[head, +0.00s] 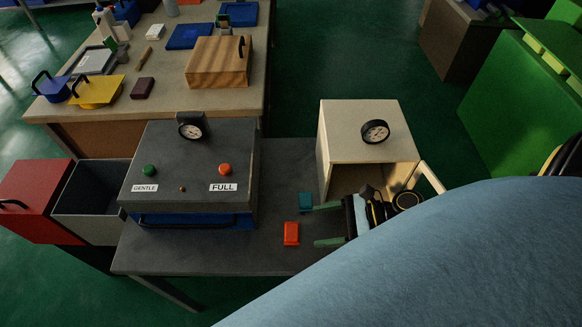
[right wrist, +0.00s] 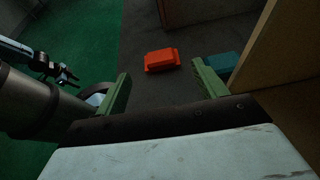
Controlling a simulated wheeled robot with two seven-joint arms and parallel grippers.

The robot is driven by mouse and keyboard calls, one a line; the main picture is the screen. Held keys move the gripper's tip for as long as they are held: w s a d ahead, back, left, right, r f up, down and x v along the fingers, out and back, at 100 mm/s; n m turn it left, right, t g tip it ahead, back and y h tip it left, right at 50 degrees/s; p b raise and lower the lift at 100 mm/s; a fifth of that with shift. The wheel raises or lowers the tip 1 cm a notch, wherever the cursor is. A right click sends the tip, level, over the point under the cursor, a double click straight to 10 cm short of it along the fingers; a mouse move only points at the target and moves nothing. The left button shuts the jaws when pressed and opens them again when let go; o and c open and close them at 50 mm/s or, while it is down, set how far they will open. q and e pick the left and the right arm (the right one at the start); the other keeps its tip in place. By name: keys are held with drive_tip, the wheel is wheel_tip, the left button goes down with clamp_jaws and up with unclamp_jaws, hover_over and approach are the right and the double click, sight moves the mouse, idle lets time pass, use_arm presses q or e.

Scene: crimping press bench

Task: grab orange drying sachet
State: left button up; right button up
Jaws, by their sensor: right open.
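The orange sachet (head: 291,233) lies flat on the dark grey bench, right of the press. It also shows in the right wrist view (right wrist: 161,60), ahead of the fingertips and roughly between their lines. My right gripper (head: 322,225) comes from the right with its two green fingers apart and nothing between them. Its fingers (right wrist: 161,70) frame the lower part of the right wrist view. The tips are just short of the sachet, apart from it.
A teal sachet (head: 305,201) lies close to the upper finger, near the open cream box (head: 336,140) with a gauge. The grey press (head: 190,165) with two buttons stands left of the orange sachet. The bench (head: 270,258) is clear in front.

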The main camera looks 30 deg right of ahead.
sight(294, 232)
drive_tip(key=shift+f+b, duration=0.45)
drive_tip(key=shift+f, duration=0.3)
drive_tip(key=shift+w+a+f, duration=0.1)
drive_tip(key=shift+w+a, duration=0.1)
drive_tip(key=shift+a, duration=0.1)
drive_tip(key=x, duration=0.2)
drive_tip(key=b+x, duration=0.1)
drive_tip(key=x, duration=0.3)
drive_tip(key=shift+w+a, duration=0.3)
drive_tip(key=shift+a, duration=0.1)
use_arm(q)
drive_tip(key=shift+t, duration=0.3)
drive_tip(key=w, duration=0.2)
drive_tip(key=w+f, duration=0.1)
drive_tip(key=w, duration=0.2)
drive_tip(key=shift+w+a+f, duration=0.2)
drive_tip(key=shift+w+a, duration=0.15)
drive_tip(key=shift+a, duration=0.05)
use_arm(e)
drive_tip(key=shift+c, duration=0.4)
drive_tip(key=c, duration=1)
